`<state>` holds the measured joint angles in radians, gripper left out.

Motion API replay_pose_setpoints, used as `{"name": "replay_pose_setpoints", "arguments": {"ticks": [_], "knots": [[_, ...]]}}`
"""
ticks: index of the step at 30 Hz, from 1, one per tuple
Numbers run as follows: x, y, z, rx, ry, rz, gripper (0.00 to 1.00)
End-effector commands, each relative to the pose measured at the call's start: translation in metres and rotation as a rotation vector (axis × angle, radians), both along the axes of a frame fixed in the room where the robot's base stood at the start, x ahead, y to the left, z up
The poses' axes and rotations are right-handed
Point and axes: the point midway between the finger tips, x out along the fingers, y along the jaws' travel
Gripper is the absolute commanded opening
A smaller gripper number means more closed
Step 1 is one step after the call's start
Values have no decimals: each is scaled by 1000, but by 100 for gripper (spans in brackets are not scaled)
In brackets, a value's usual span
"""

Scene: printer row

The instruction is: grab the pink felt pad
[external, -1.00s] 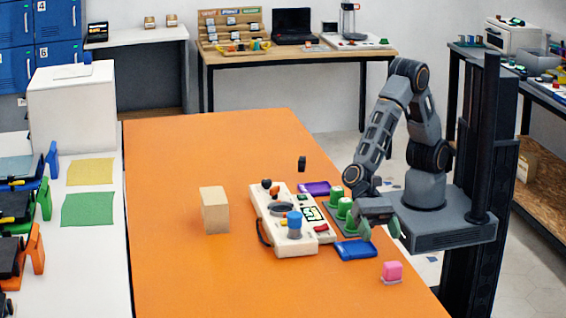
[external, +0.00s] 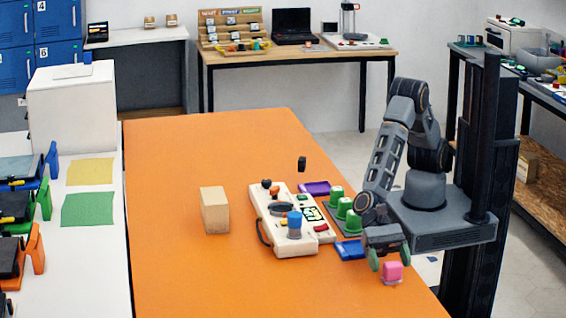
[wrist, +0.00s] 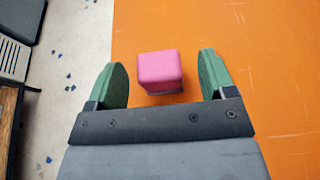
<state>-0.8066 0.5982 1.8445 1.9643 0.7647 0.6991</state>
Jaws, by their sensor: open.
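The pink felt pad (external: 392,271) is a small pink block near the right edge of the orange table (external: 190,270), at the front. My gripper (external: 389,262) is open, with green-padded fingers, and hangs close to the pad on its far side in the external view. In the wrist view, the pad (wrist: 160,71) lies ahead, between the lines of the two open fingers (wrist: 162,78). There is clear space on both sides of it, and nothing is held. Its lower part shows a paler base in the external view.
A blue tray (external: 350,250) lies close to the left of my gripper. Behind it are green knobs (external: 345,207) and a cream control box (external: 281,225) with a blue knob. A tan block (external: 214,211) stands further left. The front of the table is clear.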

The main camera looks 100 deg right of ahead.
Motion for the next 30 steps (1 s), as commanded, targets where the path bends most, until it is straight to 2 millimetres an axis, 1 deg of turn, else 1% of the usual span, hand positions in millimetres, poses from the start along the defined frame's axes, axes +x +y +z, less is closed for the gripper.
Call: {"name": "replay_pose_setpoints", "arguments": {"ticks": [1, 3, 7, 11, 17, 20, 30], "knots": [[-1, 8, -3, -2, 1, 2, 77], [-3, 16, -7, -3, 1, 2, 77], [-2, 28, -12, -1, -1, 1, 77], [-2, 33, -14, -1, -1, 1, 77], [-2, 33, -14, -1, -1, 0, 77], [-1, 33, -14, -1, -1, 0, 69], [-1, 33, -14, -1, -1, 0, 36]]}}
